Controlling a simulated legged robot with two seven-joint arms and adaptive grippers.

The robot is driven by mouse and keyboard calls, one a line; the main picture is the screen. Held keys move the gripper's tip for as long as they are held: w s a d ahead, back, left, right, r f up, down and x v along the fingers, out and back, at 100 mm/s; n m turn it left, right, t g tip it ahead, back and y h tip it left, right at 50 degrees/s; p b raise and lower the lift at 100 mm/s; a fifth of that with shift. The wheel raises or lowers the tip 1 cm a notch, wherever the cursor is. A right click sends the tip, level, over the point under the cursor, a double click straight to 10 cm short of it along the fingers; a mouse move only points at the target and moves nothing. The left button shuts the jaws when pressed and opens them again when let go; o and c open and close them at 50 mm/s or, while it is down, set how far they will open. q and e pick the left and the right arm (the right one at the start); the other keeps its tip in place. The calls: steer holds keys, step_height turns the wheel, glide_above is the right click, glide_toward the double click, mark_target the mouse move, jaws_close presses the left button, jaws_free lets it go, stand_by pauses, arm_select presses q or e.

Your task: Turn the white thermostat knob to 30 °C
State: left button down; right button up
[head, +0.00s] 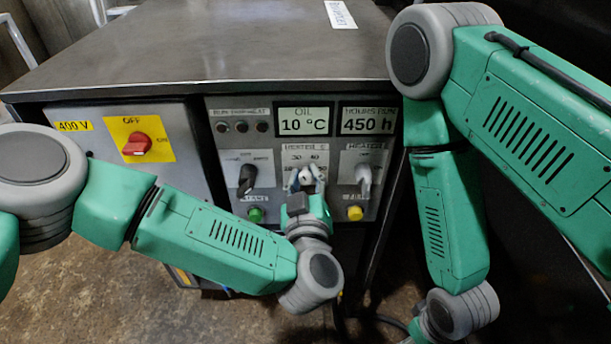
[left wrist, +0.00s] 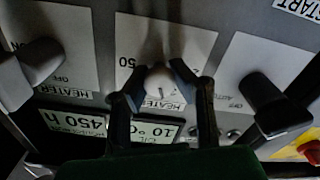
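The white thermostat knob (head: 306,176) sits on the middle white plate of the control panel, with scale numbers around it. In the left wrist view the knob (left wrist: 159,83) shows between the two fingers. My left gripper (head: 306,180) is at the panel, one finger on each side of the knob. In the left wrist view my left gripper (left wrist: 156,82) looks spread a little wider than the knob; firm contact is not visible. The OIL display (head: 304,121) above reads 10 °C. My right arm hangs at the right; its gripper is out of the frame.
A black switch (head: 247,180) is left of the knob, a grey heater switch (head: 364,180) right. Green (head: 255,215) and yellow (head: 355,213) buttons sit below. A red main switch (head: 137,144) is far left. The metal cabinet top (head: 230,45) is mostly clear.

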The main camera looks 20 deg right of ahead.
arm_select(q)
steer(key=shift+n+p, duration=0.55)
steer(key=shift+n, duration=0.15)
steer(key=c, duration=1.3)
jaws_free()
steer(key=shift+s, duration=0.1)
steer(key=shift+s+a, duration=0.1)
steer(key=shift+s, duration=0.2)
steer(key=v, duration=1.1)
